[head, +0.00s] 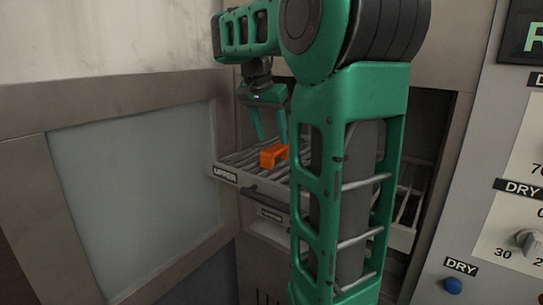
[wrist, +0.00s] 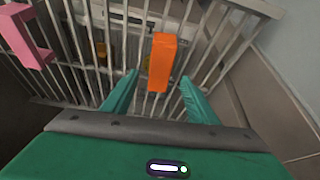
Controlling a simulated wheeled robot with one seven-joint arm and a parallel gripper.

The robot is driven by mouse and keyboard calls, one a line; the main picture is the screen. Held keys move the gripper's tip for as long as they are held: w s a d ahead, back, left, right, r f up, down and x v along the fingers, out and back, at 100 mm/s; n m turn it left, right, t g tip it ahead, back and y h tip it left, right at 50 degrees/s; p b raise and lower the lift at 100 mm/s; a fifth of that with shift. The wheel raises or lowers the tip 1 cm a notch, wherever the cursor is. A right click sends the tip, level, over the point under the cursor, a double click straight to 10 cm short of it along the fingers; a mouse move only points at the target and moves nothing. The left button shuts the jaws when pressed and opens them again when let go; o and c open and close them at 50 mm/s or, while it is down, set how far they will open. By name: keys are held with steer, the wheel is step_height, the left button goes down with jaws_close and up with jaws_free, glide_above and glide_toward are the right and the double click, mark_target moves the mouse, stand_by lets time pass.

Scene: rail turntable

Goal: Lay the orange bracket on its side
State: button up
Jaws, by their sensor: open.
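The orange bracket (head: 273,155) rests on the upper rack (head: 233,176), near its front edge, in the head view. In the wrist view the bracket (wrist: 162,62) shows as an orange block on the rack bars, just beyond the fingertips and roughly midway between them. My gripper (head: 272,139) is above the rack with its fingers pointing down. In the wrist view my gripper (wrist: 158,74) is open and empty, its two green fingers wide apart. My arm hides the right part of the rack in the head view.
A pink bracket (wrist: 27,38) sits on the bars at the left in the wrist view. A lower rack (head: 268,214) is under the upper one. An open door (head: 135,185) stands left, and a control panel (head: 510,215) stands right.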

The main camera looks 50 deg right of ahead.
mark_target(275, 148)
steer(key=shift+x, duration=2.25)
jaws_close()
steer(key=shift+r, duration=0.15)
